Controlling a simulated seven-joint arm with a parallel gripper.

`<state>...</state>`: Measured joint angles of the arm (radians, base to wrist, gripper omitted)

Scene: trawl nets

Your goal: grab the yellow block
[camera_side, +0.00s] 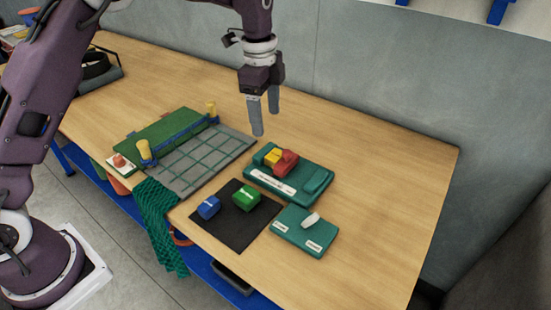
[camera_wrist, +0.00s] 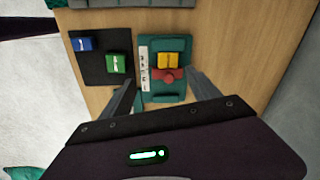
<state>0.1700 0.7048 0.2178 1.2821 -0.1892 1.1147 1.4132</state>
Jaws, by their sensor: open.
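The yellow block (camera_side: 272,156) sits in a green tray (camera_side: 313,186) right beside a red block (camera_side: 286,164). In the wrist view the yellow block (camera_wrist: 168,60) lies just beyond the red block (camera_wrist: 169,75), and the two seem to touch. My gripper (camera_side: 266,118) is open and empty, pointing down above the table behind the tray. In the wrist view my gripper's fingers (camera_wrist: 164,84) stand apart on either side of the tray's near part, with the red block nearer to them than the yellow block.
A blue block (camera_side: 209,207) and a green block (camera_side: 246,197) sit on a black mat (camera_side: 232,222) beside the tray. A smaller green tray (camera_side: 290,238) holds a whitish piece (camera_side: 311,219). A grey gridded mat (camera_side: 196,166) lies to the left. The table's right side is clear.

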